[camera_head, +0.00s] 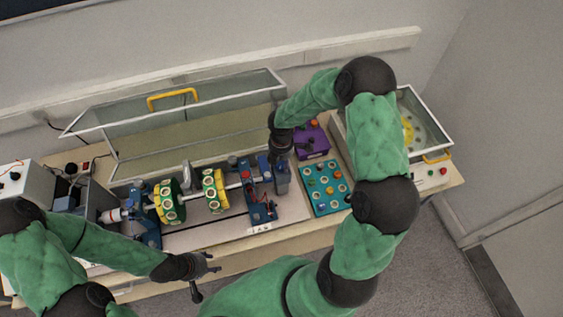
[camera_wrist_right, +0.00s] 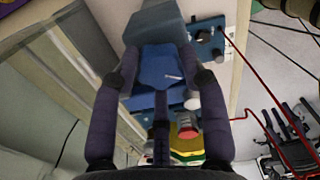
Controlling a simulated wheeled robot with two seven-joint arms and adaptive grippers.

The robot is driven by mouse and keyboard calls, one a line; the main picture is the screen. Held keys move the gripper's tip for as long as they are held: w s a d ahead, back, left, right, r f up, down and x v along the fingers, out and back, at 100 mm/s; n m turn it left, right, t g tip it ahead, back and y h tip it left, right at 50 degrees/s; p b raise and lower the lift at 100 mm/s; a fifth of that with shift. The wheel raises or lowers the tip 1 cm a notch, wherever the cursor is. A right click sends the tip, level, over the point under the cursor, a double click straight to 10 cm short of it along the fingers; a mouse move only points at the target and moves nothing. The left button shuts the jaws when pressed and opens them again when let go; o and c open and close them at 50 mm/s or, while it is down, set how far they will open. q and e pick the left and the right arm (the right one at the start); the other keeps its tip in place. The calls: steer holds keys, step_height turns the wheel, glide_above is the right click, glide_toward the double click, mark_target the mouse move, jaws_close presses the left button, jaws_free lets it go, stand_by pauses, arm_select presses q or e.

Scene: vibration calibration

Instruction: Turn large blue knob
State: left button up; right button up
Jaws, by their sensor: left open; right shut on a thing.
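My right gripper (camera_head: 279,156) reaches down at the right end of the shaft machine, over a blue end stand (camera_head: 282,182). In the right wrist view my right gripper (camera_wrist_right: 160,62) has its dark fingers on both sides of the large blue knob (camera_wrist_right: 160,72), shut on it. The knob is hidden behind the gripper in the head view. My left gripper (camera_head: 202,273) is open and empty in front of the table's front edge, apart from the machine.
Yellow-green discs (camera_head: 214,191) sit on the shaft. A clear cover with a yellow handle (camera_head: 172,97) stands open behind it. A teal tray with round parts (camera_head: 326,187) and a purple box (camera_head: 311,141) are to the right. A glass-sided bin (camera_head: 437,155) stands at the far right.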

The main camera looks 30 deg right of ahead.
mark_target(280, 164)
steer(key=o, duration=0.9)
steer(key=shift+w, duration=0.1)
steer(key=shift+o, duration=1.2)
steer(key=shift+a, duration=0.15)
steer(key=shift+r, duration=0.1)
steer(key=shift+r, duration=0.3)
step_height(280, 164, up, 11)
steer(key=shift+r, duration=0.15)
